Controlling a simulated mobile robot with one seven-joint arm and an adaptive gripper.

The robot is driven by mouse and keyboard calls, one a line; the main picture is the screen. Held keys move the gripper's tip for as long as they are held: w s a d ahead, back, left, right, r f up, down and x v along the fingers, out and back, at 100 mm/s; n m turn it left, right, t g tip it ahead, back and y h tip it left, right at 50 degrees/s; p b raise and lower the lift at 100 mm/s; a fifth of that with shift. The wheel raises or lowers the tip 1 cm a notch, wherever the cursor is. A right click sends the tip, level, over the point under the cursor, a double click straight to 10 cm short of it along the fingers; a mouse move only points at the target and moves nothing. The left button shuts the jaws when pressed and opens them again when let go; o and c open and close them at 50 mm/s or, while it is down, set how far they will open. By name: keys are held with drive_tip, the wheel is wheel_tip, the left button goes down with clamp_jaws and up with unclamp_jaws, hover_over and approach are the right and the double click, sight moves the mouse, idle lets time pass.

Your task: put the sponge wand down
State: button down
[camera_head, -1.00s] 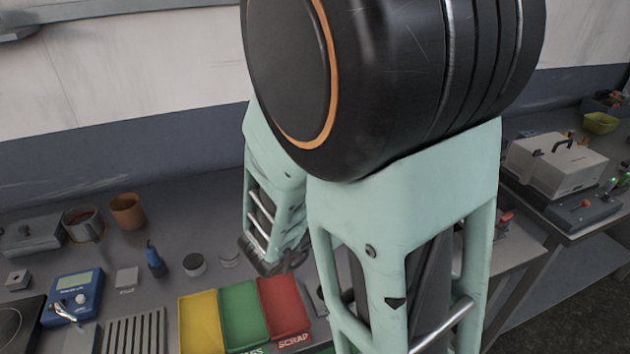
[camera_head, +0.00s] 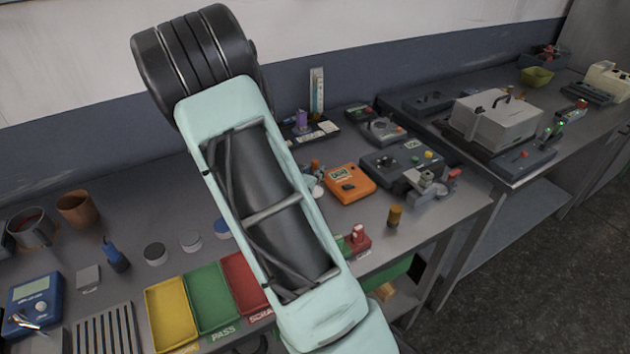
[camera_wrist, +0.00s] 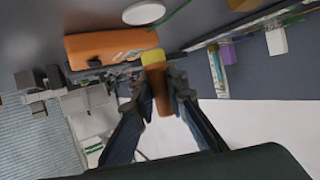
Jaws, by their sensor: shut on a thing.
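The sponge wand (camera_wrist: 157,88) shows in the wrist view as a short brown-orange cylinder with a yellow end. My gripper (camera_wrist: 160,82) is shut on it, a finger on each side. The yellow end points up in the wrist picture, toward the grey bench surface, which appears upside down there. I cannot tell whether the wand touches the bench.
An orange device (camera_head: 348,182) lies on the bench (camera_head: 385,262), also in the wrist view (camera_wrist: 110,45). A small brown cylinder (camera_head: 394,216) stands near the front edge. Yellow (camera_head: 171,312), green and red trays lie at front.

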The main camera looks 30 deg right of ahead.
drive_tip(key=f, duration=0.2)
drive_tip(key=shift+w+d+f, duration=0.2)
drive_tip(key=shift+d+f, duration=0.05)
drive_tip(key=shift+f, duration=0.65)
drive_tip(key=shift+f, duration=0.15)
drive_tip(key=c, duration=1.9)
unclamp_jaws()
drive_tip(key=shift+b, duration=0.3)
drive_tip(key=shift+c, duration=0.2)
drive_tip(key=shift+a+r, duration=0.25)
drive_tip(key=shift+r, duration=0.05)
drive_tip(key=v, duration=1.1)
drive_tip(key=shift+s+a+r, duration=0.1)
drive_tip(key=shift+s+a, duration=0.1)
